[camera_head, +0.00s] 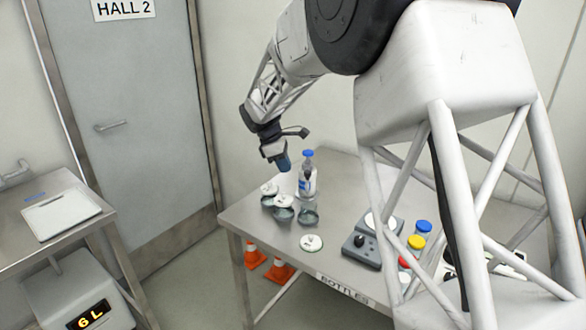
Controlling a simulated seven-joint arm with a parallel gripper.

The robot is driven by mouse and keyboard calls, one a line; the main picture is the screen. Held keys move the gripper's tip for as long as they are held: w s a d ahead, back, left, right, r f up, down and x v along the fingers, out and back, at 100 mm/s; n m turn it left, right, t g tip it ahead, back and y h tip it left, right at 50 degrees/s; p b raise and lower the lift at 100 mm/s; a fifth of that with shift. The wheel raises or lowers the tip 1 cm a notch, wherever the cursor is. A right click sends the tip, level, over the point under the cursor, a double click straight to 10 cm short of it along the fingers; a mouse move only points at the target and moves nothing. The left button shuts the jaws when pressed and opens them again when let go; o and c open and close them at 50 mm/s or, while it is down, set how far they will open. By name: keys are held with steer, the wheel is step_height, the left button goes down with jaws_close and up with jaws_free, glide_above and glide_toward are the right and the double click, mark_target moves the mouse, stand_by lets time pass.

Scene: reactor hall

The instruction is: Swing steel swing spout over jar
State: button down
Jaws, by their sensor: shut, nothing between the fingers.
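A bent grey metal pipe (14,171), which may be the swing spout, shows at the left edge above the left bench; most of it is cut off. Small glass jars stand on the steel table: an open-looking one (308,217) and others with white lids, such as this jar (283,212). I cannot tell which jar the task means. My gripper (283,166) points down above the left part of the table, close to a clear bottle with a blue cap (307,178). It is shut and empty, far right of the pipe.
A white lid (311,243) lies on the table (262,243). A grey device with a knob (362,251) and jars with blue, yellow (416,242) and red caps stand right. The left bench (80,228) holds a white pad; a unit below reads "6 L". Orange cones (279,270) are under the table.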

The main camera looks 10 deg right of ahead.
mark_target(307, 176)
steer(key=v, duration=0.8)
steer(key=shift+a+r, duration=0.2)
steer(key=shift+r, duration=0.2)
steer(key=shift+s, duration=0.15)
steer(key=shift+a+n, duration=0.15)
steer(key=shift+n, duration=0.35)
steer(key=d+f, duration=0.7)
steer(key=f, duration=0.2)
steer(key=shift+s+d, duration=0.3)
steer(key=shift+s, duration=0.05)
